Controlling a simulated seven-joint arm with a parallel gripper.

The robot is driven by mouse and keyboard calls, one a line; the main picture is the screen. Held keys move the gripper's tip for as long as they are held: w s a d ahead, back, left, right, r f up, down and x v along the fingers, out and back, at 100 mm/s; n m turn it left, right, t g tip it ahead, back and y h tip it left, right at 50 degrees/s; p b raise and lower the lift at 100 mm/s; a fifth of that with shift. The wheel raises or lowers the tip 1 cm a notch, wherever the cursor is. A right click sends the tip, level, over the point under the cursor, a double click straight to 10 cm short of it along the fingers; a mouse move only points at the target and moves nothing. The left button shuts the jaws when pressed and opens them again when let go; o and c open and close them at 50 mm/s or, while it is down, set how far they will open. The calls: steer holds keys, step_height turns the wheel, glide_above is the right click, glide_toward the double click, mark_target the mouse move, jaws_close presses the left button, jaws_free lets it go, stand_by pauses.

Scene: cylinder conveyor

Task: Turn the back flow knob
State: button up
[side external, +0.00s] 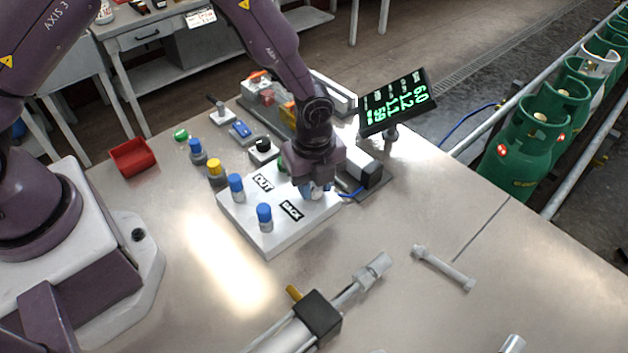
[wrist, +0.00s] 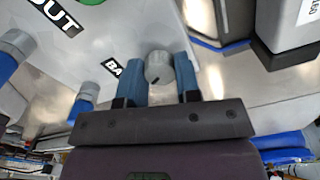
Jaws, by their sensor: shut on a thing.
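The white valve panel (side external: 258,236) lies on the bench and carries an OUT label (side external: 263,183) and a BACK label (side external: 292,210). My gripper (side external: 316,190) points down at the panel's right end, beside the BACK label. In the wrist view, my gripper (wrist: 158,76) has its two blue fingers on either side of a round grey knob, the back flow knob (wrist: 158,66), and is shut on it. A dark mark shows on the knob's face. In the side view the fingers and my wrist mostly hide this knob.
Blue-capped fittings (side external: 236,187) (side external: 265,217) stand on the panel's left side. A yellow-capped one (side external: 216,172) stands behind. A display (side external: 397,103) with green digits and a dark-ended block (side external: 368,174) are close on the right. The front bench holds a metal cylinder assembly (side external: 318,313).

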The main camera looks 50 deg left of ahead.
steer(key=n, duration=0.7)
steer(key=shift+n, duration=0.3)
steer(key=n, duration=0.3)
steer(key=shift+n, duration=0.3)
steer(key=n, duration=0.3)
steer(key=shift+n, duration=0.3)
steer(key=n, duration=0.5)
steer(key=shift+d, duration=0.1)
steer(key=n, duration=0.5)
steer(key=shift+n, duration=0.4)
